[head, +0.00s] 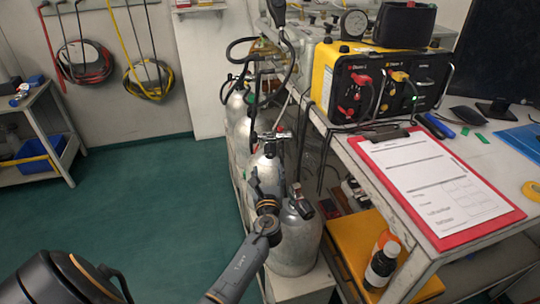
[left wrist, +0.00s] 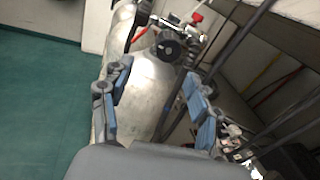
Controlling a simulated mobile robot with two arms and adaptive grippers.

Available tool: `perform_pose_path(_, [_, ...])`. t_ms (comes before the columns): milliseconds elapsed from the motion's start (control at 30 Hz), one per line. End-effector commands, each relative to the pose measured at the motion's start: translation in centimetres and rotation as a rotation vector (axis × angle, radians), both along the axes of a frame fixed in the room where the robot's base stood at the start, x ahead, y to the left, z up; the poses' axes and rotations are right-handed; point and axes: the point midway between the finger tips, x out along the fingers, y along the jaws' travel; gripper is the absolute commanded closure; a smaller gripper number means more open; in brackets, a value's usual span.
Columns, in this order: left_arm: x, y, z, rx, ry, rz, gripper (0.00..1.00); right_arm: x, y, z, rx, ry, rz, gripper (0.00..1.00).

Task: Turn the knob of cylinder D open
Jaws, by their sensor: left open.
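A row of silver cylinders stands along the bench. I cannot read which one is D. The nearest cylinder (head: 294,246) has a valve (head: 299,203) on top. The second cylinder (head: 267,164) has a valve (head: 270,136) with hoses behind it. My left gripper (head: 267,183) is open and empty beside the second cylinder, partly covering it. In the left wrist view its blue-padded fingers (left wrist: 157,85) stand apart, with a silver cylinder (left wrist: 150,88) beyond them. A round black knob (left wrist: 171,48) with a white mark is ahead of the fingertips, apart from them. My right gripper is out of view.
The bench at right holds a yellow and black air panel (head: 378,82) and a red clipboard (head: 440,186). Its edge and hanging hoses (head: 295,75) crowd the cylinders' right side. Bottles (head: 382,262) stand on a yellow case. The green floor (head: 160,195) at left is clear.

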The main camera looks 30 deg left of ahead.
Motion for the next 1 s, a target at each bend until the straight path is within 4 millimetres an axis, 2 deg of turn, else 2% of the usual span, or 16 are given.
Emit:
perform_pose_path(100, [1.1,0.0,0.7,0.091,0.029,-0.017,0.39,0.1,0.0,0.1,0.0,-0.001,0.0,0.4])
perform_pose_path(267, [2.8,1.0,0.8,0.111,0.035,-0.019,0.39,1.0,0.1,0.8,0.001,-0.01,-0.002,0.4])
perform_pose_path(400, [4.7,2.3,0.7,0.108,0.035,-0.02,0.39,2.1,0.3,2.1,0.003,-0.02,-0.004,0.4])
perform_pose_path(600, [6.6,3.6,0.7,0.106,0.035,-0.019,0.39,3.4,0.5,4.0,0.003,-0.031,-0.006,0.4])
perform_pose_path(1000, [7.3,4.0,0.8,0.104,0.034,-0.02,0.39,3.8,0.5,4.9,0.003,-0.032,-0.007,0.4])
